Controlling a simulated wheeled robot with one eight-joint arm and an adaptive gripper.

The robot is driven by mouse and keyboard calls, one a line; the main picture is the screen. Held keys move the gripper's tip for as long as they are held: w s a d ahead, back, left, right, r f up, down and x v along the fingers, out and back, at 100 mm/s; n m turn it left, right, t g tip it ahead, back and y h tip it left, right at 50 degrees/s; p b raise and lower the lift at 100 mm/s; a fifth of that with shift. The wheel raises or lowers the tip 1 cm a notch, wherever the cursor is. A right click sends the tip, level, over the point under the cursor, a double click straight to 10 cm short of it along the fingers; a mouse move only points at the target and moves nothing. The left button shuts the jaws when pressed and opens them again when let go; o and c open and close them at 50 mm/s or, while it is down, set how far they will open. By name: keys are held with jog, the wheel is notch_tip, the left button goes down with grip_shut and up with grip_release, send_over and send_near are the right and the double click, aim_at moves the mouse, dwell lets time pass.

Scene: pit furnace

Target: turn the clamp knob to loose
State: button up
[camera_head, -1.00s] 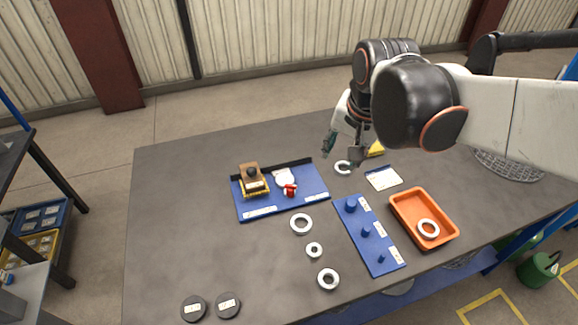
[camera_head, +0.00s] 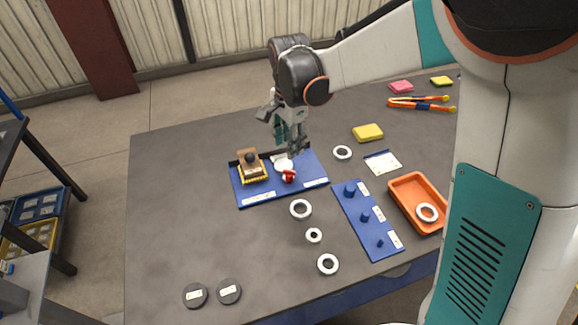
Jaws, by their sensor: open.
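The clamp knob is small and red (camera_head: 288,176). It sits on the blue fixture board (camera_head: 305,178), beside a white round part (camera_head: 281,164). My gripper (camera_head: 287,147) is open and points down above the board's back edge, close behind the white part and the knob in the picture. I cannot tell whether a finger touches anything there. A wooden block with a black knob (camera_head: 250,160) stands on a yellow-edged base at the board's left. The writing on the board's labels is too small to read.
White rings (camera_head: 301,209) lie in front of the board. A blue peg board (camera_head: 368,220) and an orange tray (camera_head: 412,195) with a ring stand to the right. A yellow block (camera_head: 368,132) and orange tongs (camera_head: 420,103) lie farther back.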

aim_at(289, 171)
notch_tip(289, 171, down, 12)
jog(key=b, duration=0.3)
jog(key=shift+f+b, duration=0.1)
jog(key=shift+b, duration=0.2)
